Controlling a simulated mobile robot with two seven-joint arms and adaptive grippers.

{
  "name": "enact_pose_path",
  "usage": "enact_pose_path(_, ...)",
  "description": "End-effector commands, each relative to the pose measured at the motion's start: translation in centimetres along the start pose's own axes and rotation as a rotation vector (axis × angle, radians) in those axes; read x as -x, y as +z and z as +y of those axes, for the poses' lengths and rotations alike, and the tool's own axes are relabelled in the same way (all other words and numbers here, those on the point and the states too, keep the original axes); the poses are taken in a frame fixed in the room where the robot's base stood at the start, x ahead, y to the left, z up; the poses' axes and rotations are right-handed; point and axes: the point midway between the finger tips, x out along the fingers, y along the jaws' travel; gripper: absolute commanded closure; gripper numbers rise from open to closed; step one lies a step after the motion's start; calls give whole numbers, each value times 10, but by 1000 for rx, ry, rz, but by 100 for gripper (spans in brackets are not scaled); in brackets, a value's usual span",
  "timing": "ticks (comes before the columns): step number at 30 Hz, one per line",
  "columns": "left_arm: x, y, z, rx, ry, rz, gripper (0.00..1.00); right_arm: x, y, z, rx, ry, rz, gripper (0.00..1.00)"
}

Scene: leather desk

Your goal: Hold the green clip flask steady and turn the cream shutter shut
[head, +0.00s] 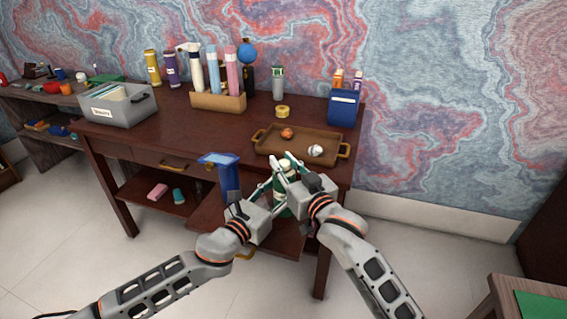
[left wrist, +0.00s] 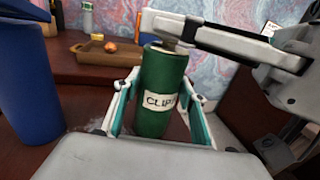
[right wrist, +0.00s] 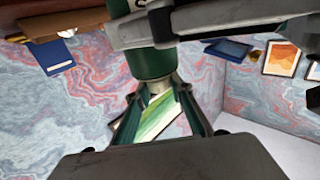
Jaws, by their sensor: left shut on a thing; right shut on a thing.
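The green clip flask (left wrist: 162,95), a dark green cylinder with a white label reading "CLIP", stands upright between the fingers of my left gripper (head: 275,185). That gripper is shut around its body. In the head view the flask (head: 284,202) is mostly hidden behind my grippers. My right gripper (head: 288,165) comes over the flask's top from the right and is shut on the cream shutter (right wrist: 162,86). In the left wrist view the right gripper's fingers cover most of the shutter. I cannot tell how far the shutter is turned.
A tall blue container (head: 228,178) stands close to the left of my left gripper. A brown tray (head: 270,146) with an orange and a white item lies behind the grippers on the dark desk (head: 180,125). A grey file box (head: 118,106) sits at the desk's left.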

Motion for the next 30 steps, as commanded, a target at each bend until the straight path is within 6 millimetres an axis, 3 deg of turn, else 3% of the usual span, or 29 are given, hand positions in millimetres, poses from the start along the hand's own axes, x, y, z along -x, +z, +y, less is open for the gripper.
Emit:
enact_pose_path(11, 0, -2, -3, -1, -4, 3, 85, 0, -2, -1, -3, 7, 3, 100)
enact_pose_path(12, 1, -2, -3, -1, -4, 3, 85, 0, -2, -1, -3, 7, 3, 68)
enact_pose_path(13, 1, -2, -2, -1, -4, 3, 85, 0, -2, -1, -3, 7, 3, 61)
enact_pose_path(24, 1, -2, -1, 0, -1, 3, 85, 2, 0, 1, -1, 10, -1, 61)
enact_pose_path(30, 1, -3, 0, -1, 0, 4, 85, 22, 2, 0, 0, 10, -2, 61)
